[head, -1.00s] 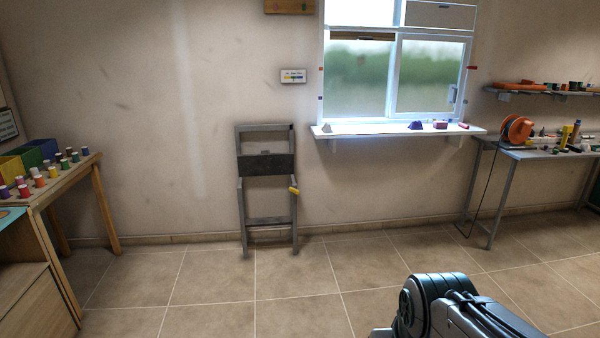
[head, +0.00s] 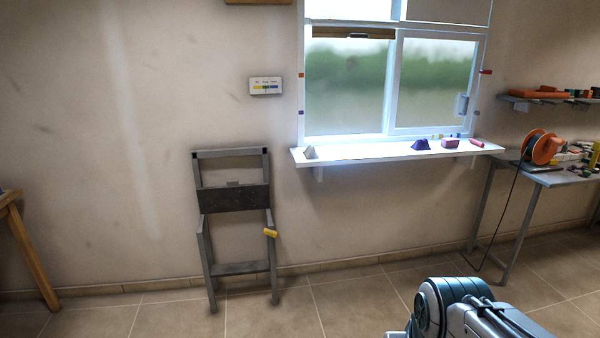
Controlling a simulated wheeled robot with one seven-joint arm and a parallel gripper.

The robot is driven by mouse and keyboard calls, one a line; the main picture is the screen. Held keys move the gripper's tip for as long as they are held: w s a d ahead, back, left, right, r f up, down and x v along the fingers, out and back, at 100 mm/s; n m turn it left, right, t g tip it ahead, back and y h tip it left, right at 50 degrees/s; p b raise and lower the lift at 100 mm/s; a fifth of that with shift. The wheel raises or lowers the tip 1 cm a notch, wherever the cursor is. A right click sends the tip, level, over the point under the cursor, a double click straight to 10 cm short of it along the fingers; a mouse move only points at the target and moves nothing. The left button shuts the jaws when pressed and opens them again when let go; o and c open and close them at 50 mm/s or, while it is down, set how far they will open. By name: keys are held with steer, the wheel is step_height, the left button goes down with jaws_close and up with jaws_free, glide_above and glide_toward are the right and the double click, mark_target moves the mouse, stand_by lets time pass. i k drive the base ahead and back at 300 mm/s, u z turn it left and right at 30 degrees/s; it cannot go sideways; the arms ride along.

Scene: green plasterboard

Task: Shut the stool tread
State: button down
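The grey stool (head: 240,268) stands upright against the wall, left of the window. A dark panel (head: 233,198), apparently its tread, spans the frame at mid-height. I cannot tell from here how far it is tilted. A lighter grey bar crosses the frame low down. A small yellow piece (head: 270,233) sits on the right side rail. Part of my arm shows at the lower right, well apart from the stool. My gripper is out of the picture.
The tiled floor (head: 275,318) in front of the stool is clear. A window sill (head: 370,154) with small blocks juts out to the stool's right. A grey workbench (head: 548,177) with an orange reel stands at the right. A wooden table leg (head: 35,255) shows at far left.

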mark_target(232, 196)
steer(key=u, duration=0.15)
steer(key=i, duration=1.55)
steer(key=u, duration=0.75)
steer(key=i, duration=1.6)
steer(key=u, duration=0.6)
steer(key=i, duration=0.35)
steer(key=u, duration=0.1)
